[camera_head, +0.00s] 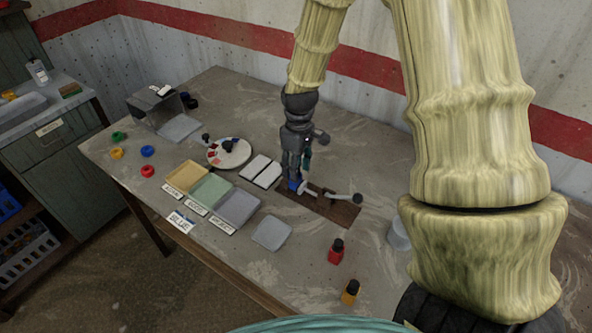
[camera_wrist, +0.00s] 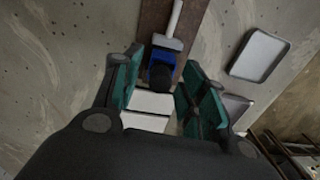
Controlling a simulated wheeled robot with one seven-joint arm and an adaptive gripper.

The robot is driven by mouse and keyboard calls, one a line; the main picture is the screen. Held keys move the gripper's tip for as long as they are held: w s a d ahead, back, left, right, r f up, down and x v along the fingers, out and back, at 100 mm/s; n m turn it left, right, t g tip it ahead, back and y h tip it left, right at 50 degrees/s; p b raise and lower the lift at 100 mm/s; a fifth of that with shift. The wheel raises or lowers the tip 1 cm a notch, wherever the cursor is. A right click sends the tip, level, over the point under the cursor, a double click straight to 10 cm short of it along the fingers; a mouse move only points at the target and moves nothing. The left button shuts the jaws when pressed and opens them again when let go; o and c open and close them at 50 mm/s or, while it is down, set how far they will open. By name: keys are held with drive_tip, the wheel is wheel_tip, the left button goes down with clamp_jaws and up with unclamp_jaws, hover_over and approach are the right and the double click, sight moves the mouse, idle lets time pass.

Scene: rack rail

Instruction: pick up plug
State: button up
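A blue piece with a black rounded end (camera_wrist: 161,74), which looks like the plug, sits at one end of a brown board. In the head view its blue part (camera_head: 294,185) shows just below my gripper. My gripper (camera_wrist: 162,88) points down over it, with its two green-padded fingers spread wide on either side. Clear gaps show between the fingers and the piece, so the gripper is open and holds nothing. A pale grey block and rod (camera_wrist: 170,40) adjoin the blue piece on the brown board (camera_head: 330,208). I cannot tell whether they are joined.
A pale lever with a dark knob (camera_head: 357,198) lies along the board. Red (camera_head: 336,251) and yellow (camera_head: 350,291) bottles stand nearer the front.

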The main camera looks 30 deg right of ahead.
drive_tip(key=c, duration=0.5)
drive_tip(key=shift+r, duration=0.1)
drive_tip(key=shift+c, duration=0.2)
